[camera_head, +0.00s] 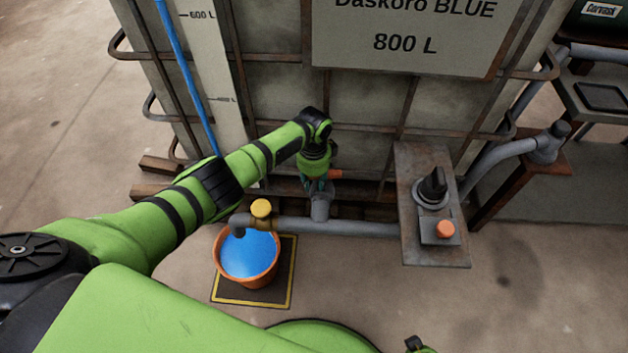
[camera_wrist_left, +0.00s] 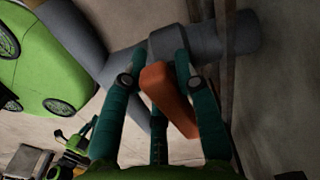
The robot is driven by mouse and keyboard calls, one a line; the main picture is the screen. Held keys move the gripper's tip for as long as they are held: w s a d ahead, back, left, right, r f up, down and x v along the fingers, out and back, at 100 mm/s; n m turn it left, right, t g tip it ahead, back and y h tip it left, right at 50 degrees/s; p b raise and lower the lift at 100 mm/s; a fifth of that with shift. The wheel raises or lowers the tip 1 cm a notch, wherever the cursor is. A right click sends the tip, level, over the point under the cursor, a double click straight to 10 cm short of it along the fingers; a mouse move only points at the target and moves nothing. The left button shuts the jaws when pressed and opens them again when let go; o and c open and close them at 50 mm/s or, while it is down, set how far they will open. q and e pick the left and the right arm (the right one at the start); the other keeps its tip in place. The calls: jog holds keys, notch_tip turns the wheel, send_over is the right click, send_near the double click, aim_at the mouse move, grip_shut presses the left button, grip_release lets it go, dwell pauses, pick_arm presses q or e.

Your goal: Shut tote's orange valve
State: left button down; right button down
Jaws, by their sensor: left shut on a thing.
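The caged tote (camera_head: 360,120) has a grey outlet (camera_head: 320,207) low on its front. Its orange valve handle (camera_head: 336,173) sticks out to the right of my left gripper (camera_head: 316,187) in the head view. In the left wrist view the orange handle (camera_wrist_left: 166,98) lies diagonally between the teal fingers, beside the grey pipe body (camera_wrist_left: 185,42). My left gripper (camera_wrist_left: 155,82) is closed on the handle. The fingers and wrist hide part of the valve in the head view.
A grey pipe (camera_head: 345,227) runs sideways from the outlet, with a yellow knob (camera_head: 261,208) near its left end. Below it an orange bucket (camera_head: 246,284) holds blue liquid. A rusty panel (camera_head: 418,180) with a black knob (camera_head: 433,186) and orange button (camera_head: 444,229) stands right.

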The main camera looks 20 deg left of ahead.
dwell(0.4)
pick_arm(q)
jog(key=c, duration=0.9)
grip_release()
jog(key=shift+w+r, duration=0.1)
jog(key=shift+r, duration=0.5)
notch_tip(320, 180, up, 11)
jog(key=shift+f, duration=0.15)
jog(key=shift+d+f, duration=0.1)
